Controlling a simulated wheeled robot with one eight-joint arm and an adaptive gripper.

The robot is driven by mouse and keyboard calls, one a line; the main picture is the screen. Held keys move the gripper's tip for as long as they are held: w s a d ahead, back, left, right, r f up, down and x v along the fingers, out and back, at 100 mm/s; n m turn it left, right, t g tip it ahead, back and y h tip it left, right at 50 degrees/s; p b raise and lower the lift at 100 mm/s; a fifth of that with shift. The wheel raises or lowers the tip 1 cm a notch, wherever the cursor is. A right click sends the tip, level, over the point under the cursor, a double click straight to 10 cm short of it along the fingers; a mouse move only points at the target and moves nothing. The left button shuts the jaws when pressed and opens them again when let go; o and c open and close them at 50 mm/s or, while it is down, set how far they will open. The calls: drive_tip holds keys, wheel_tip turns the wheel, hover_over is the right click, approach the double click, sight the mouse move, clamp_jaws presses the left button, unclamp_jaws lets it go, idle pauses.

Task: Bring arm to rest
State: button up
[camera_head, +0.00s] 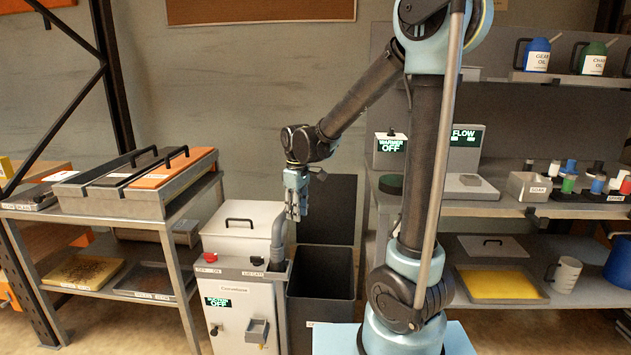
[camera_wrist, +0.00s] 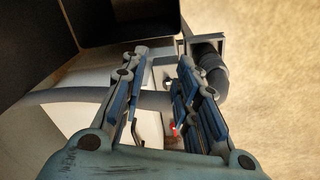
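My arm stands at the centre right of the head view. It reaches up, then bends down to the left. My gripper (camera_head: 295,214) hangs with its fingers pointing down, above the machine and the dark bin, near the upright grey pipe. In the wrist view my gripper (camera_wrist: 163,60) has its two blue fingers apart, with a gap between them. I see nothing held in the gap. The machine's white surface and a grey hose (camera_wrist: 212,72) show behind the fingers.
The white machine (camera_head: 240,300) with a red knob stands below left of my gripper. The open dark bin (camera_head: 335,285) is below right. A bench with trays (camera_head: 110,200) is at left. Shelves with cans and small containers (camera_head: 540,210) stand at right.

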drive_tip(key=s+d+r+m+t, duration=0.1)
drive_tip(key=s+d+m, duration=0.3)
drive_tip(key=s+d, duration=0.55)
drive_tip(key=s+d+m, duration=0.5)
drive_tip(key=s+d, duration=0.1)
drive_tip(key=d, duration=0.6)
drive_tip(key=s+d+f+m, duration=0.3)
drive_tip(key=s+d+f, duration=0.1)
drive_tip(key=s, duration=0.2)
drive_tip(key=shift+s+f+m+t, duration=0.15)
drive_tip(key=shift+s+m+t, duration=0.1)
drive_tip(key=shift+m+t, duration=0.05)
drive_tip(key=shift+w+f, duration=0.2)
drive_tip(key=shift+w, duration=0.25)
drive_tip(key=shift+o, duration=0.2)
drive_tip(key=shift+s, duration=0.1)
